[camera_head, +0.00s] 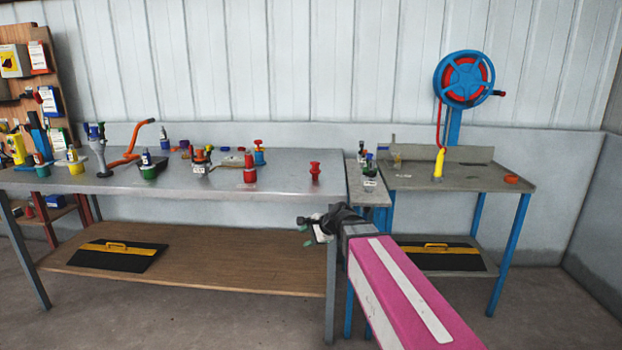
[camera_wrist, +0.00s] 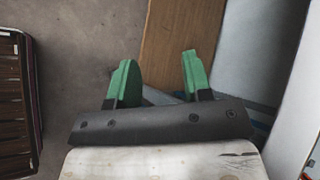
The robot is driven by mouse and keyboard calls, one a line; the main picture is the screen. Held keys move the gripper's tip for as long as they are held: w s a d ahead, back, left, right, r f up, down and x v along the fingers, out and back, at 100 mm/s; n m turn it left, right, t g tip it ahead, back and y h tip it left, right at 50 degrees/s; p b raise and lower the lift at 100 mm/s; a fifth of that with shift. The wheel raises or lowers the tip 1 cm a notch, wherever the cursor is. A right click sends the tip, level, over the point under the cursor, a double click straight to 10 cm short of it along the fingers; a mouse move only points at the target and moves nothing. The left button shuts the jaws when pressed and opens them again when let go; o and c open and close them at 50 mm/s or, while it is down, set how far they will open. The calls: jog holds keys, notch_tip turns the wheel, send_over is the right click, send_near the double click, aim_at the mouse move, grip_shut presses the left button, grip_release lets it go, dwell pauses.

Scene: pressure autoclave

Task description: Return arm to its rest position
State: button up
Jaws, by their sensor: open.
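My gripper (camera_head: 305,232) shows in the head view at the end of my pink and white arm, in front of the right end of the long workbench and below its top. In the wrist view my gripper (camera_wrist: 158,78) has two green fingers standing well apart, with nothing between them. It is open and empty. The brown lower shelf (camera_wrist: 180,35) of the bench and the floor lie beyond the fingers.
The long metal workbench (camera_head: 215,181) holds several fittings, including a red one (camera_head: 314,170) near its right end. A narrow bench (camera_head: 368,191) and a smaller blue-legged table (camera_head: 470,184) with a blue hose reel (camera_head: 463,79) stand right. Floor (camera_head: 200,312) in front is clear.

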jog(key=s+d+f+n+g+h, duration=0.2)
jog(key=s+d+f+n+h, duration=0.2)
jog(key=d+f, duration=0.5)
jog(key=s+d+f+n+g+h, duration=0.2)
jog(key=s+d+f+n+h, duration=0.2)
jog(key=s+d+f+n, duration=0.3)
jog(key=s+d+f, duration=0.2)
jog(key=s+d, duration=0.1)
jog(key=d, duration=0.1)
jog(key=shift+s+n+g, duration=0.2)
jog(key=shift+n+g, duration=0.2)
